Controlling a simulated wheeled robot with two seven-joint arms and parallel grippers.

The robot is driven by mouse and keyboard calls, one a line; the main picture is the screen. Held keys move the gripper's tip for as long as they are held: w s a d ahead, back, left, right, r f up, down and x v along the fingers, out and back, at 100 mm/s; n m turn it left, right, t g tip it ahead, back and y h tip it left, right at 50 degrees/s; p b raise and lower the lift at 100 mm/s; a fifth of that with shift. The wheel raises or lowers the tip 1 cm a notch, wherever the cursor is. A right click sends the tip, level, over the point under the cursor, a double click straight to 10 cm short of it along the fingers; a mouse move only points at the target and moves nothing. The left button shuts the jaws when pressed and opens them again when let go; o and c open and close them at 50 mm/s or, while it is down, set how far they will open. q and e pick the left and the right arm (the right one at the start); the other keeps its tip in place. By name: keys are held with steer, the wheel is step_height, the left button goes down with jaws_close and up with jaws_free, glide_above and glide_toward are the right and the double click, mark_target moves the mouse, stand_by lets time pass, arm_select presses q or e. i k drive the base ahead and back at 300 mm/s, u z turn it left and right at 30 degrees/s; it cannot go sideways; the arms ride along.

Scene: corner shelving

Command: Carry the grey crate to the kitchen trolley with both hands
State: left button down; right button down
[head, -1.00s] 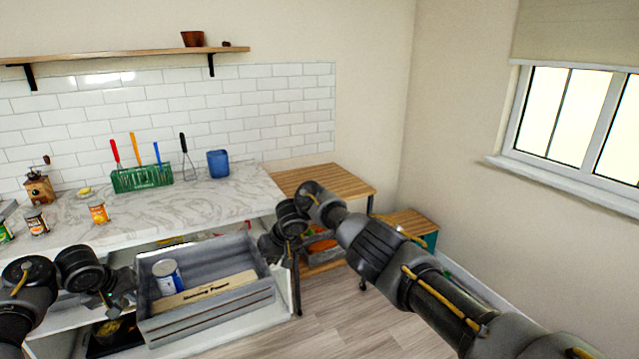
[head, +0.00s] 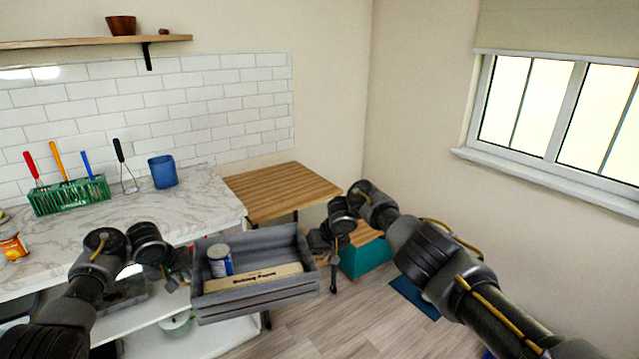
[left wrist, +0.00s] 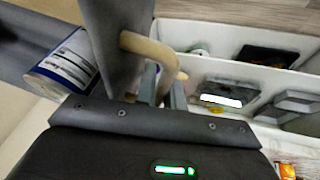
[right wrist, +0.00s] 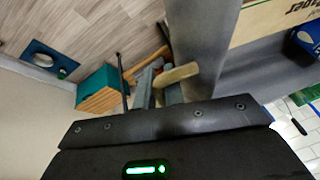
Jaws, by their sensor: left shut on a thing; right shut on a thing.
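The grey crate (head: 258,297) is held between my two grippers, in front of the shelving and roughly level. It carries a blue-and-white can (head: 220,262) and a long, lettered tan box (head: 255,277). My left gripper (head: 182,277) is shut on its left end, around a wooden handle (left wrist: 150,48) in the left wrist view. My right gripper (head: 328,250) is shut on its right end, with a handle (right wrist: 180,75) in the right wrist view. The kitchen trolley's wooden top (head: 285,188) stands behind the crate, by the counter's right end, and looks bare. Its lower part is mostly hidden.
The marble counter (head: 150,218) at left bears a green rack (head: 70,195) with utensils and a blue cup (head: 163,171). A teal box (head: 365,258) with a wooden top stands right of the trolley, near a dark blue floor item (head: 414,297). Floor in front is clear.

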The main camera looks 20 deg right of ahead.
mark_target(278, 185)
steer(key=z, duration=0.65)
steer(key=i, duration=0.85)
steer(key=z, duration=0.65)
steer(key=i, duration=1.1)
steer(key=u, duration=0.55)
steer(key=i, duration=0.85)
steer(key=u, duration=1)
steer(key=i, duration=0.4)
steer(key=u, duration=0.3)
